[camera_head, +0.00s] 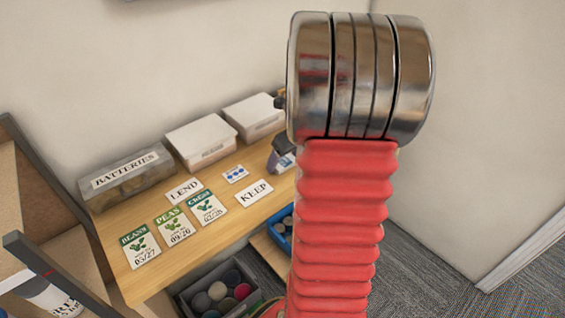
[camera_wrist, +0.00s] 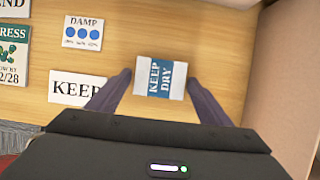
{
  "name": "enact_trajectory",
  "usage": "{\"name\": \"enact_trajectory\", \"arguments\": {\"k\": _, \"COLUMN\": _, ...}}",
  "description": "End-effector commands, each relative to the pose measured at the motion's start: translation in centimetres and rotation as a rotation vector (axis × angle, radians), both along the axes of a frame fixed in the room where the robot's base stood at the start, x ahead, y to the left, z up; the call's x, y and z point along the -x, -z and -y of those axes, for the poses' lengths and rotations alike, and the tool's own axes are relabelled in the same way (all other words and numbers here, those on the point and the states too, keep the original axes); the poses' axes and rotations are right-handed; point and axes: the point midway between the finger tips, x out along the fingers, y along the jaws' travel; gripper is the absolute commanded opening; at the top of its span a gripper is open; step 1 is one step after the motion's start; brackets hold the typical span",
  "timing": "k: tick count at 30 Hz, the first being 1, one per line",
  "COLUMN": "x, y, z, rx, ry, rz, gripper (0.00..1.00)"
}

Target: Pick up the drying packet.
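The drying packet (camera_wrist: 158,77) is a small white packet with a blue band reading KEEP DRY. In the wrist view it lies on the wooden table top, near the middle of the picture. My gripper (camera_wrist: 158,79) is open, with one dark finger on each side of the packet. A narrow gap shows between each finger and the packet. How high the fingertips are above the table is hard to tell. In the head view my gripper (camera_head: 281,158) shows only partly, behind my red arm, by the table's right end.
A KEEP card (camera_head: 254,193) and a card with blue dots (camera_head: 235,174) lie left of the gripper. Seed packets (camera_head: 174,227) and a LEND card (camera_head: 184,190) lie further left. White boxes (camera_head: 201,144) and a BATTERIES box (camera_head: 126,179) stand along the wall. A cardboard-coloured wall (camera_wrist: 285,85) rises at right.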

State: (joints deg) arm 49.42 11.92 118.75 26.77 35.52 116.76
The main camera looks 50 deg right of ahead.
Motion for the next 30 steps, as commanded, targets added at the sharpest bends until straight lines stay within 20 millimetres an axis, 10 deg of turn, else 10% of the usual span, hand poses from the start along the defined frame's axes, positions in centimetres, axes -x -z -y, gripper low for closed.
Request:
{"name": "enact_trajectory", "arguments": {"k": 13, "x": 0.0, "y": 0.0, "z": 0.0, "rx": 0.0, "ry": 0.0, "rz": 0.0, "gripper": 0.41}}
{"name": "enact_trajectory", "arguments": {"k": 30, "x": -0.1, "y": -3.1, "z": 0.1, "rx": 0.003, "ry": 0.0, "rz": 0.003, "gripper": 0.4}}
